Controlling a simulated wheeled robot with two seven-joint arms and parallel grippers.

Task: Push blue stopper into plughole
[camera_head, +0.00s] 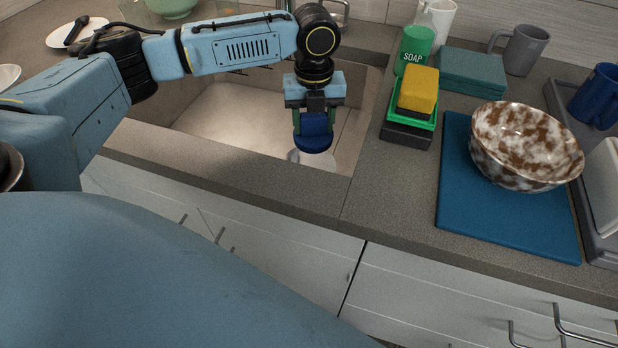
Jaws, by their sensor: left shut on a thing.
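My left gripper (314,112) points down over the right part of the sink (235,118). It is shut on the dark blue stopper (313,132), which sits between its fingers. Below the stopper, a pale round rim of the plughole (318,160) shows on the sink floor, partly hidden by the stopper. The stopper looks above or close to the plughole; I cannot tell whether they touch. My right gripper is not in view.
Right of the sink stand a green soap bottle (415,48), a yellow sponge (419,88) on a green and black holder, and teal cloths (471,72). A brown speckled bowl (525,147) is on a blue mat (465,215). The front counter strip (250,180) is clear.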

